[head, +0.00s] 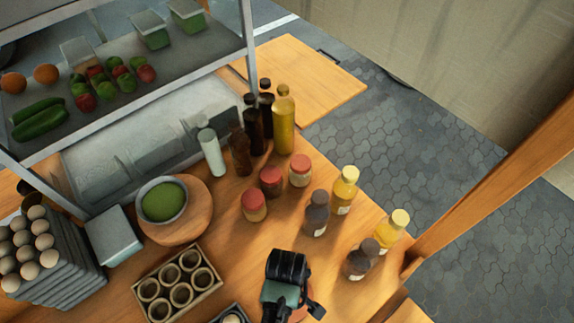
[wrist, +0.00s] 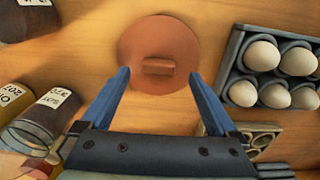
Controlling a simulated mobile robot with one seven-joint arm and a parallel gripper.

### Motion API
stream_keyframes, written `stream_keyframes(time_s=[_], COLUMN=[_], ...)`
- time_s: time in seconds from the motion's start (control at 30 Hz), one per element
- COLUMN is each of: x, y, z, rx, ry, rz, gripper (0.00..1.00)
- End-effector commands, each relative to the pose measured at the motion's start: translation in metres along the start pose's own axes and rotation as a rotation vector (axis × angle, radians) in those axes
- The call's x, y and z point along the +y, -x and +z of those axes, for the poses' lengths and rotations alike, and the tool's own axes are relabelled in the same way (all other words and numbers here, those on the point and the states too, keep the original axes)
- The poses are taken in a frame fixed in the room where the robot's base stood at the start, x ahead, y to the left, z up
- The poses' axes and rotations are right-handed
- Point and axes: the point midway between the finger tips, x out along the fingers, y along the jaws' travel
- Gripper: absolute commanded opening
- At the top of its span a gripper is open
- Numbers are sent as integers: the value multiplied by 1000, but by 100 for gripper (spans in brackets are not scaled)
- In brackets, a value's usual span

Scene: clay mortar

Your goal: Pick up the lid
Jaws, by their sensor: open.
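The lid (wrist: 158,45) is a round, flat terracotta disc with a small bar handle (wrist: 158,67) on top, lying on the wooden counter in the wrist view. In the head view only a sliver of the lid (head: 301,314) shows beside my gripper, which hides most of it. My gripper (wrist: 160,75) is open, with its two blue fingers on either side of the handle and nothing between them in its grip. It is above the lid, near its lower edge in the wrist view. How high the fingertips are above it I cannot tell.
Bottles (wrist: 52,110) stand left of the lid in the wrist view. An egg tray (wrist: 232,70) lies to its right. A wooden box of round cups (head: 177,287), red-capped jars (head: 271,180) and a green-filled bowl (head: 162,199) share the counter (head: 235,255).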

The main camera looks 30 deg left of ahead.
Motion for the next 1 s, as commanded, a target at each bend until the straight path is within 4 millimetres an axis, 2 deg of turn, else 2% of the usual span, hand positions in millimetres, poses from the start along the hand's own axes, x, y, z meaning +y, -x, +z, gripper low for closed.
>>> stream_keyframes(time_s=[0.23, 0.53, 0.57, 1.0], x=[2, 2, 2, 2], y=[-26, -30, -30, -29], z=[0, 0, 0, 0], rx=[0, 1, 1, 1], ry=[-1, -1, -1, -1], rz=[0, 1, 1, 1], gripper=[95, 95, 91, 12])
